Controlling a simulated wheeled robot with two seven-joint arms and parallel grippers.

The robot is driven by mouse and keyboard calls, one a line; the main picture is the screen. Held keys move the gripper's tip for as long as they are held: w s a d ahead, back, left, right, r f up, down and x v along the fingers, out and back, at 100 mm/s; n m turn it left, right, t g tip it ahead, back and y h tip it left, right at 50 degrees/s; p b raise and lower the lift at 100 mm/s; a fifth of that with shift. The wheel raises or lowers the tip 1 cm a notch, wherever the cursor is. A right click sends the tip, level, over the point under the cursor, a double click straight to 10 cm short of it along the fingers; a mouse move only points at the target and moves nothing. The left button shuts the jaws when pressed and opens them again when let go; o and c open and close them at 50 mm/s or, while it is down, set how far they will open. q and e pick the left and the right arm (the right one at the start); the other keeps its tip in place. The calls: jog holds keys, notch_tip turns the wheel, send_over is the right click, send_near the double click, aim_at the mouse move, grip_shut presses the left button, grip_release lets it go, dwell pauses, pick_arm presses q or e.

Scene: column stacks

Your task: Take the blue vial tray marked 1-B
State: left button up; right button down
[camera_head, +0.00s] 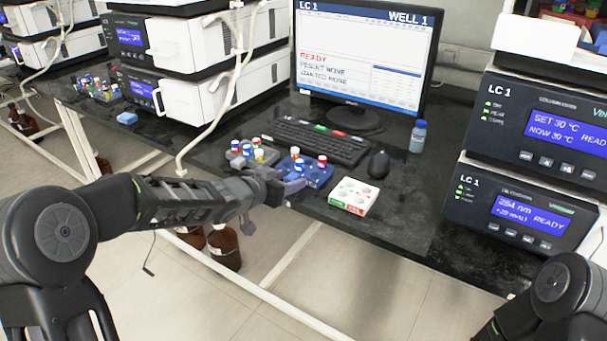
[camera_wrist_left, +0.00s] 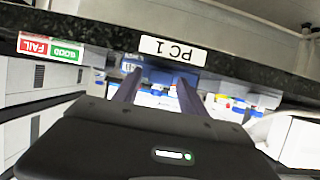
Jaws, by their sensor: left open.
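The blue vial tray (camera_head: 317,177) stands near the front edge of the bench in the head view. My right gripper is out of view; only part of that arm shows at lower right.
A grey vial tray (camera_head: 238,160) stands close on the left. Behind are a keyboard (camera_head: 318,144), a mouse (camera_head: 379,164), a monitor (camera_head: 365,50) and a bottle (camera_head: 418,136). A "PC 1" label (camera_wrist_left: 173,51) marks the bench edge.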

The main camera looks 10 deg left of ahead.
pick_arm(q)
jog(key=shift+w+d, duration=0.1)
jog(key=shift+w, duration=0.1)
dwell(0.5)
grip_shut()
dwell(0.3)
